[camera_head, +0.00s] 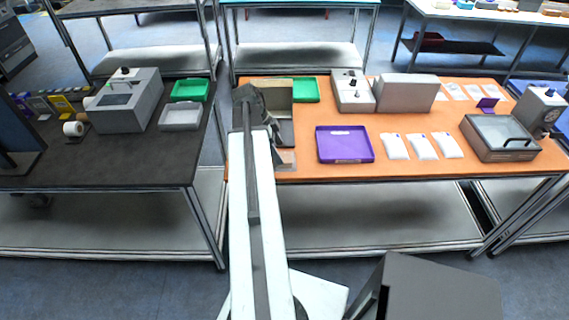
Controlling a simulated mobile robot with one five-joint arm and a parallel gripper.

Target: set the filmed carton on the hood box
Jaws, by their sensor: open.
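My gripper (275,132) is at the end of my raised arm, over the left part of the orange table (330,172). It is small and dark here; it is open, and I see nothing held in it. Just beyond it stands a tan and grey open-fronted box (284,97), partly hidden by my arm. A small pale, shiny piece (287,159) lies at the table's front edge, just below my gripper; I cannot tell if it is the filmed carton. A low grey unit with a clear lid and dark handle (497,135) stands at the right. I cannot tell which object is the hood box.
A purple tray (344,146), white packets (422,147), a pale machine (352,92), a grey block (408,94) and a green tray (305,90) share the orange table. The dark table (140,170) at left holds a grey machine (125,103) and trays. A gap separates the tables.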

